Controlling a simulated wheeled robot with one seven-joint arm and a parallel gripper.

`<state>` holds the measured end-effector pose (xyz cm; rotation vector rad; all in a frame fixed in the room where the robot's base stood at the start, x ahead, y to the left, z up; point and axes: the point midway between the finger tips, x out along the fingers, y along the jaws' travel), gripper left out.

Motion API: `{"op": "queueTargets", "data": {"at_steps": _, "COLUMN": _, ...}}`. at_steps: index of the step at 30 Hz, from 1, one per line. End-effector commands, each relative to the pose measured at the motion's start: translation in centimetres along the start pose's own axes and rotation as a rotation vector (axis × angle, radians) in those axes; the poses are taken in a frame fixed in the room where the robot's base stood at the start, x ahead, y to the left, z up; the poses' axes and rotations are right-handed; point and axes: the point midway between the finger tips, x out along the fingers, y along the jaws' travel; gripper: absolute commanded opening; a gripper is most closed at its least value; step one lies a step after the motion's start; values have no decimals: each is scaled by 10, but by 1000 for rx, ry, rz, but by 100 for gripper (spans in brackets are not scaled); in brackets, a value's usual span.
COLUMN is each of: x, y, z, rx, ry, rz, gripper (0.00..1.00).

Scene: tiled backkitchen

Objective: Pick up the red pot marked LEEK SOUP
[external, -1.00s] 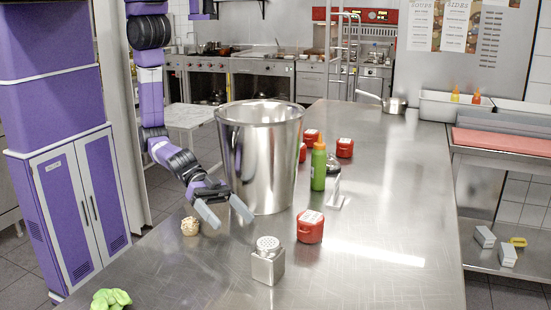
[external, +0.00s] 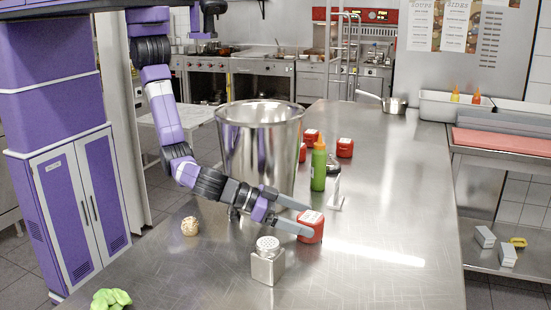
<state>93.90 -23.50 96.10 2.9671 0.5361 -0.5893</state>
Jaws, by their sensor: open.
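Several red pots with white labels stand on the steel counter (external: 380,250); the lettering is too small to read. The nearest red pot (external: 312,229) stands right of the shaker. Others are a red pot (external: 345,148) at the back right, a red pot (external: 311,136) at the back, and one partly hidden red pot (external: 302,153) beside the big steel bucket (external: 258,130). My gripper (external: 311,220) is open and low at the nearest pot, its fingers pointing right. One finger is on the far side, one on the near side. I cannot tell whether they touch it.
A green bottle (external: 318,170) and a small stand (external: 336,197) are just behind the nearest pot. A metal shaker (external: 268,262) is close in front of my gripper. A beige lump (external: 190,226) and green leaves (external: 111,298) lie left. The counter's right side is clear.

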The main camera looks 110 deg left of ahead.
Motion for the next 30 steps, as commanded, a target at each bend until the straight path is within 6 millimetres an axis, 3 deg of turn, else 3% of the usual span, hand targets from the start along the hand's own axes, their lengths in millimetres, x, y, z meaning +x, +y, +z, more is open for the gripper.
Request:
{"op": "queueTargets", "data": {"at_steps": 12, "x": 48, "y": -2, "z": 3, "rx": 1, "ry": 0, "rz": 1, "gripper": 90}}
{"op": "queueTargets", "data": {"at_steps": 23, "x": 56, "y": -2, "z": 4, "rx": 1, "ry": 0, "rz": 3, "gripper": 90}}
{"op": "queueTargets", "data": {"at_steps": 30, "x": 56, "y": -2, "z": 4, "rx": 1, "ry": -1, "rz": 3, "gripper": 43}}
